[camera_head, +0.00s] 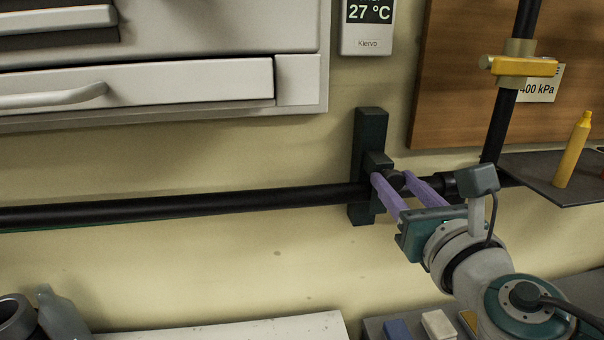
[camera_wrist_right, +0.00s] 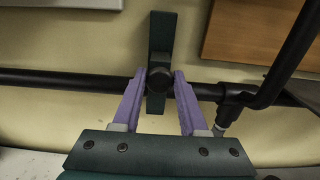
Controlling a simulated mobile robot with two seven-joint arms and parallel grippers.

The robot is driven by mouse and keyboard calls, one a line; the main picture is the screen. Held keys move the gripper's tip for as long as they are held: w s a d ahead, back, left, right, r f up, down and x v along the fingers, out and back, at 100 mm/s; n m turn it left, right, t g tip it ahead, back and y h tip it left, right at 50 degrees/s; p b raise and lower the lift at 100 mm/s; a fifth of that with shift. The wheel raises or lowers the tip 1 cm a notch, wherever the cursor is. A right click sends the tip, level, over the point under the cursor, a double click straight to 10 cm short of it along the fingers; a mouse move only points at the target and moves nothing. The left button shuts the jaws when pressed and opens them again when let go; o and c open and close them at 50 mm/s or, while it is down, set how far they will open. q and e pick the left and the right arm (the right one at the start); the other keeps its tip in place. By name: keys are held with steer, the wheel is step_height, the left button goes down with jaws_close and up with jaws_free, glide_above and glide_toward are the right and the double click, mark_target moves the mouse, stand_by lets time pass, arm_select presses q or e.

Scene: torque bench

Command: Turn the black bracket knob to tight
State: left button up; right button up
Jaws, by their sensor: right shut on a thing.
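The black bracket knob (camera_wrist_right: 159,79) sits on the front of a dark green wall bracket (camera_head: 369,134), where a black pipe (camera_head: 200,207) crosses it. In the head view the knob (camera_head: 396,180) is partly hidden by my fingers. My right gripper (camera_head: 392,180) has its two purple fingers on either side of the knob, and it is shut on it. In the right wrist view the fingers of my right gripper (camera_wrist_right: 160,80) flank the knob near their tips. The knob's setting cannot be read. My left gripper is not in view.
A yellow valve handle (camera_head: 520,66) sits on the upright pipe at the upper right. A yellow bottle (camera_head: 573,150) stands on a dark shelf (camera_head: 545,176) at the right. A drawer cabinet (camera_head: 150,88) is at the upper left. The wall below the pipe is bare.

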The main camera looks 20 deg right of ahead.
jaws_close()
steer(key=shift+m, duration=0.3)
